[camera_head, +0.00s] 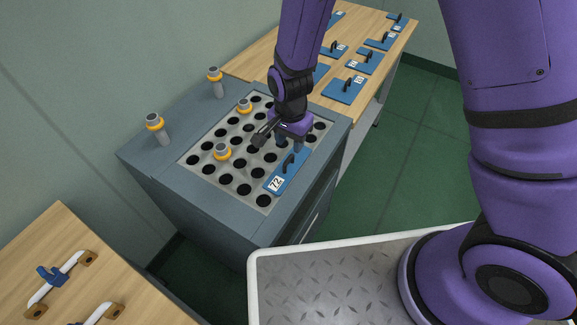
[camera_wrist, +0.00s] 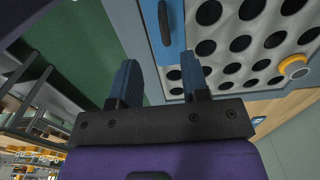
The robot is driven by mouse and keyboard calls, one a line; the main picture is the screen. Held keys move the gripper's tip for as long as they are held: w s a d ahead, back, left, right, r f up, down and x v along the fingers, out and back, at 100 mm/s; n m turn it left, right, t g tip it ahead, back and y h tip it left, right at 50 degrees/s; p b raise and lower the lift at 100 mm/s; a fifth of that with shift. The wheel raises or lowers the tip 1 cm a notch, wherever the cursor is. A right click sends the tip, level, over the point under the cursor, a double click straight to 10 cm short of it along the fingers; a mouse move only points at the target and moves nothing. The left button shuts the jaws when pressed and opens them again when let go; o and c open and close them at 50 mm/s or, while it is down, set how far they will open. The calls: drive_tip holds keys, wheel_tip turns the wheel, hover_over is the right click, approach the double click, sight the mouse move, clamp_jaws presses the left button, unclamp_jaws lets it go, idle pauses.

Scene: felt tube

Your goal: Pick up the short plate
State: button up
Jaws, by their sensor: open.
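A narrow blue plate (camera_head: 289,171) with a dark upright handle and a white number label lies on the perforated top of the grey cabinet, along its right edge. My gripper (camera_head: 290,146) is open and empty, just above the far end of that plate. In the wrist view my gripper (camera_wrist: 161,75) shows two spread blue-tipped fingers. Several other blue plates with handles, such as one plate (camera_head: 344,90), lie on the wooden table. Which is called short cannot be told.
The grey cabinet (camera_head: 225,222) has rows of dark holes and several posts with yellow rings, such as one post (camera_head: 155,124). The wooden table (camera_head: 262,62) stands behind. Another wooden bench (camera_head: 60,235) holds white bars. Green floor (camera_head: 420,120) is open at right.

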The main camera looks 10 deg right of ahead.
sight(288, 158)
drive_tip(key=shift+w+a+f, duration=0.1)
drive_tip(key=shift+w+f, duration=0.05)
drive_tip(key=shift+f, duration=2)
drive_tip(key=shift+w+a+f, duration=0.1)
drive_tip(key=shift+w+f, duration=0.05)
drive_tip(key=shift+f, duration=2)
drive_tip(key=shift+c, duration=0.3)
clamp_jaws()
